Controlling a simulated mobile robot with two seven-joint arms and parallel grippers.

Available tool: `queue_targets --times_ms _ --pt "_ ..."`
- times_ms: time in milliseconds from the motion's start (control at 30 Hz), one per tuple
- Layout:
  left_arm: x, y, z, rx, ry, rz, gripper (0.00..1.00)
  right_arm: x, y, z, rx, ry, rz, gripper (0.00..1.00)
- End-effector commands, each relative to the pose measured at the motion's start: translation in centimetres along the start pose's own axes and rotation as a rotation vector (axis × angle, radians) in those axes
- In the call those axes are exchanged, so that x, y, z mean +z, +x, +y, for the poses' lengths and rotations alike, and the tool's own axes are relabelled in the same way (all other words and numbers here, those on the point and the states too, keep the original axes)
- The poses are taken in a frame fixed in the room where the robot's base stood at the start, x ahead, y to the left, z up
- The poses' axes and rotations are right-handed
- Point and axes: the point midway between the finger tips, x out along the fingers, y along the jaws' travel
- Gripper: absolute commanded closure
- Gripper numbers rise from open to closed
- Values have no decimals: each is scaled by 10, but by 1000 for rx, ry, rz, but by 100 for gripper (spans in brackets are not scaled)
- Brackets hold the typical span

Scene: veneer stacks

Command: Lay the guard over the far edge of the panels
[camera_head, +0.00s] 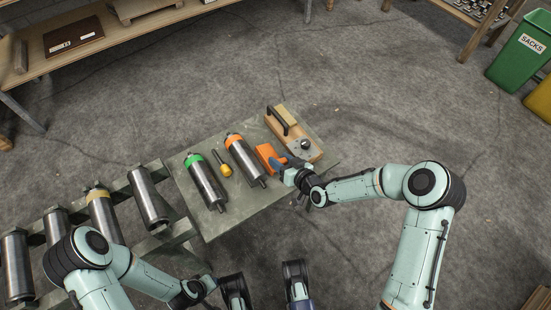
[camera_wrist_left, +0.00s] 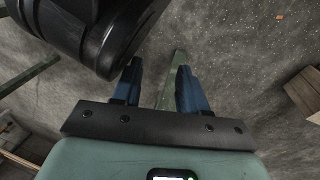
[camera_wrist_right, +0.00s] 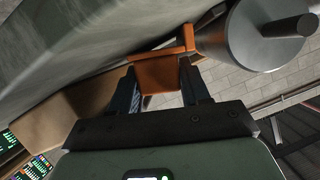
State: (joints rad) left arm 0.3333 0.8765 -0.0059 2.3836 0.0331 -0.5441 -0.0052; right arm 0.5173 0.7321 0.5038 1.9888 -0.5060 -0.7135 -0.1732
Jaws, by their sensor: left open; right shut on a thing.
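My right gripper (camera_head: 284,165) is shut on a small orange piece (camera_head: 267,156), held at the right part of a grey table (camera_head: 240,213). In the right wrist view the orange piece (camera_wrist_right: 160,75) sits between the fingers, with an orange bar along its far end. Whether it touches the table is unclear. It may be the guard. My left gripper (camera_head: 204,287) is low at the front, left of the middle; the left wrist view (camera_wrist_left: 158,88) shows its fingers apart and empty. No stack of panels is clearly visible; a flat brown board (camera_head: 74,37) lies on the back bench.
A green-ended roller (camera_head: 207,184), an orange-ended roller (camera_head: 245,160) and a yellow-handled tool (camera_head: 223,165) lie on the table. A wooden block with a handle (camera_head: 296,137) is beyond my right gripper. A roller conveyor (camera_head: 103,215) adjoins at left. A green bin (camera_head: 517,55) stands far right.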

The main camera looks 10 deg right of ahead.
Motion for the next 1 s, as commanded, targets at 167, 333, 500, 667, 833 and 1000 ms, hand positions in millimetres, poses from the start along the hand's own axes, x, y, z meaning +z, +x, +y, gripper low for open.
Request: queue_targets --times_ms 167,333,500,667,833,1000 --pt "-2 -2 2 3 2 7 57 -4 -2 -2 0 -1 1 90" --pt "-12 -11 10 17 10 39 57 -22 -9 -7 0 -2 3 90" --pt "-30 -28 26 46 25 101 57 -56 -23 -19 0 -5 5 90" --pt "-19 -44 34 57 34 74 57 -98 -40 -34 -1 -5 6 90" --pt "3 -57 37 58 41 11 57 -137 -57 -47 0 -4 4 90" --pt "18 -66 39 60 45 -31 57 -163 -67 -56 0 -1 3 90"
